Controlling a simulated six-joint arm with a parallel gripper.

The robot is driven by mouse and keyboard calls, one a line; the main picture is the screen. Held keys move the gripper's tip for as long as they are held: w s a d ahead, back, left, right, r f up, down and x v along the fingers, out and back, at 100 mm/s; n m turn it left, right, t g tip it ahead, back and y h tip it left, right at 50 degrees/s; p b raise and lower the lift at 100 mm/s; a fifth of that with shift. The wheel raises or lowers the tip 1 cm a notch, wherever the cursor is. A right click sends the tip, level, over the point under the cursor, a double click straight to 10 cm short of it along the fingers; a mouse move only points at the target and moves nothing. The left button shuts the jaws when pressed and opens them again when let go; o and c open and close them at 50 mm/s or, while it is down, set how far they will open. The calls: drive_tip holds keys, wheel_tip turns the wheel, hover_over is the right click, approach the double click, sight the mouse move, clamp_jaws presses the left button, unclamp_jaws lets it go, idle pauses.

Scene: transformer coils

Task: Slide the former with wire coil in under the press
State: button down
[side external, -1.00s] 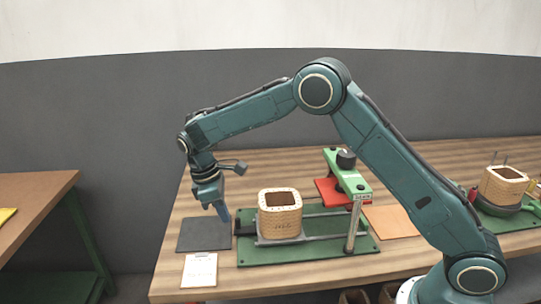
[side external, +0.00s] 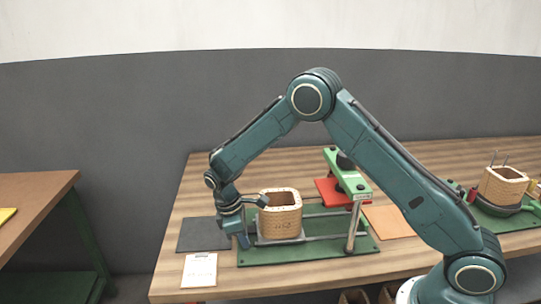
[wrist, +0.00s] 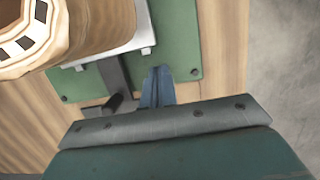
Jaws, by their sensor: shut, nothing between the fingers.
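The former with wire coil (side external: 281,216) stands upright on a light sliding plate over the green base plate (side external: 300,256). It also shows at the upper left of the wrist view (wrist: 75,30). The press (side external: 345,172), a green arm on a metal post with a black knob, stands to the right of the former. My gripper (side external: 245,242) is shut and empty, low at the left end of the base plate. In the wrist view its blue fingers (wrist: 157,76) are together above the green plate, beside a dark bracket with a black peg (wrist: 113,103). Contact with the bracket cannot be told.
A dark mat (side external: 196,235) and a white paper (side external: 199,270) lie at the left. A second coil (side external: 502,187) stands on another fixture at the far right.

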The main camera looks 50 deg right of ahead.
sight(302, 239)
drive_tip(key=shift+s+d, duration=0.6)
drive_tip(key=s+d, duration=0.9)
drive_tip(key=shift+s+d, duration=0.35)
drive_tip(key=shift+w, duration=0.1)
